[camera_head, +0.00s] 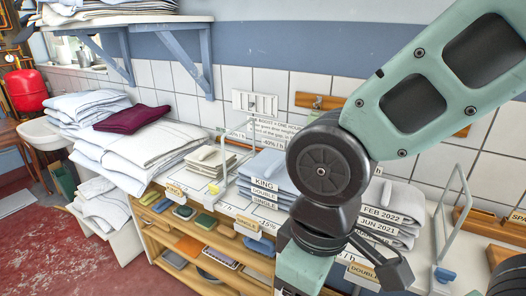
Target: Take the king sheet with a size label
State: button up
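A stack of folded pale blue-grey sheets stands on the counter in the middle of the view. Its top sheet (262,163) has a white label reading KING (265,182) on its front edge. Below it are labels reading DOUBLE (263,192) and SINGLE (265,203). My arm hides the right side of this stack. To the right, grey folded sheets (402,197) carry date labels, including FEB 2022 and JUN 2021. A beige stack (210,160) lies left of the labelled stack, above a KING shelf tag (175,190). My gripper's fingers do not show; my arm leaves the bottom edge.
Wire dividers (225,160) stand on the counter (240,205). Tags reading SINGLE (247,222) and DOUBLE (362,271) hang on its front edge. Wooden shelves (205,262) below hold coloured folded items. White linen piles (130,150) and a dark red cloth (131,118) are at left. Red floor (90,245) is open lower left.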

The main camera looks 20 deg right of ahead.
aim_at(259, 170)
jog(key=z, duration=0.25)
jog(key=i+j, duration=0.35)
jog(key=i+j+z, duration=0.15)
jog(key=i+j, duration=0.2)
jog(key=j, duration=0.2)
jog(key=i+j, duration=0.3)
jog(key=j, duration=0.2)
jog(key=l+z, duration=0.05)
